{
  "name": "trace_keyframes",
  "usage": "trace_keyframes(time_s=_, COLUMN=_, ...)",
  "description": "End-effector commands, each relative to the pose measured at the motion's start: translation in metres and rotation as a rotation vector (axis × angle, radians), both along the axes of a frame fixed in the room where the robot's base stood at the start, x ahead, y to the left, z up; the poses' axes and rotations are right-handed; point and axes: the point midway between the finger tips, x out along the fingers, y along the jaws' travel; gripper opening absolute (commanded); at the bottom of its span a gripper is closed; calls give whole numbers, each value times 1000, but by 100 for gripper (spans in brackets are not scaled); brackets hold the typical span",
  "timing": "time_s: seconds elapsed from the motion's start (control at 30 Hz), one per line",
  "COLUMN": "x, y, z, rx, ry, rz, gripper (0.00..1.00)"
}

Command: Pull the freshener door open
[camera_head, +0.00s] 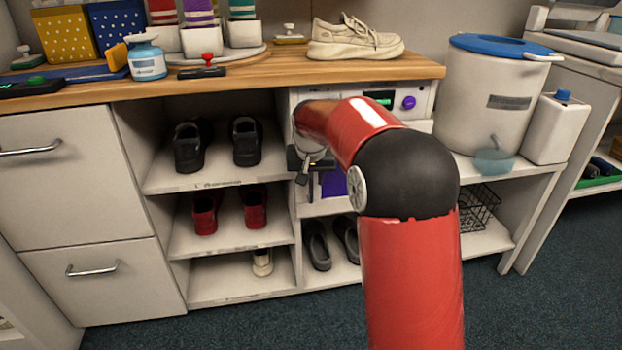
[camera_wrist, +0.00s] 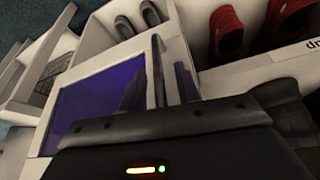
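The freshener (camera_head: 420,101) is a white unit under the wooden counter, with a purple knob and a green display. My arm covers much of its front. Its door has a purple window (camera_head: 334,184), partly hidden behind my gripper (camera_head: 304,172). In the wrist view the purple window (camera_wrist: 88,92) sits in a white frame and looks shut. My gripper (camera_wrist: 160,85) is at the door's side edge. I cannot tell whether the fingers touch the strip.
Open shelves left of the freshener hold black shoes (camera_head: 246,141) and red shoes (camera_head: 254,208). Grey shoes (camera_head: 318,246) stand below it. A white bucket with a blue lid (camera_head: 497,95) and a wire basket (camera_head: 480,208) are at right. The floor in front is clear.

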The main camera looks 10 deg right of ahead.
Motion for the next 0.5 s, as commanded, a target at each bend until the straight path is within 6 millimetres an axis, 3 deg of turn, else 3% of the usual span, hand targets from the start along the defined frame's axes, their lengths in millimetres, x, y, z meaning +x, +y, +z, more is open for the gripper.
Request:
trace_keyframes(time_s=0.27, x=1, y=0, z=-2, rx=0, ry=0, rz=0, gripper=33)
trace_keyframes(time_s=0.5, x=1, y=0, z=-2, rx=0, ry=0, rz=0, gripper=2)
